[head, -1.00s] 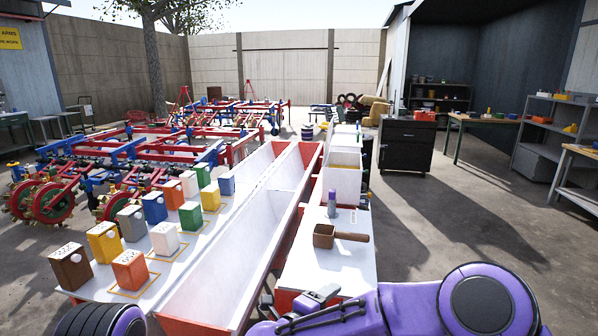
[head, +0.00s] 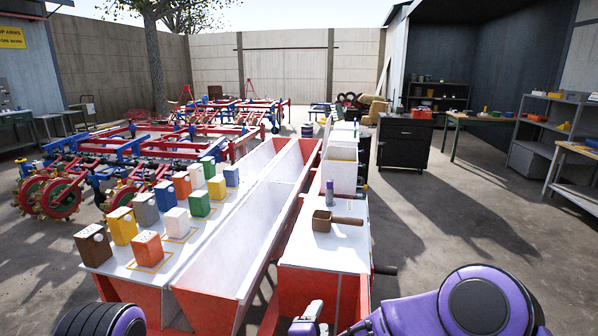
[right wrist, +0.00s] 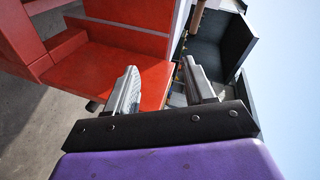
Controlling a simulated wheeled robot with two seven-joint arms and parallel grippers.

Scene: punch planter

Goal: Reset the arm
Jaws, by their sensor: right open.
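My right gripper (head: 308,322) is low in the head view, in front of the planter's red near end and below the white bench top. In the right wrist view its two grey fingers (right wrist: 163,88) are apart with nothing between them, and a red planter panel (right wrist: 110,68) lies beyond them. My right arm shows purple at the bottom right of the head view. A rounded purple and black part of mine shows at the bottom left. My left gripper is out of view.
Several coloured boxes line the left shelf (head: 185,248) beside the long white trough (head: 235,240). Open concrete floor (head: 460,230) lies to the right.

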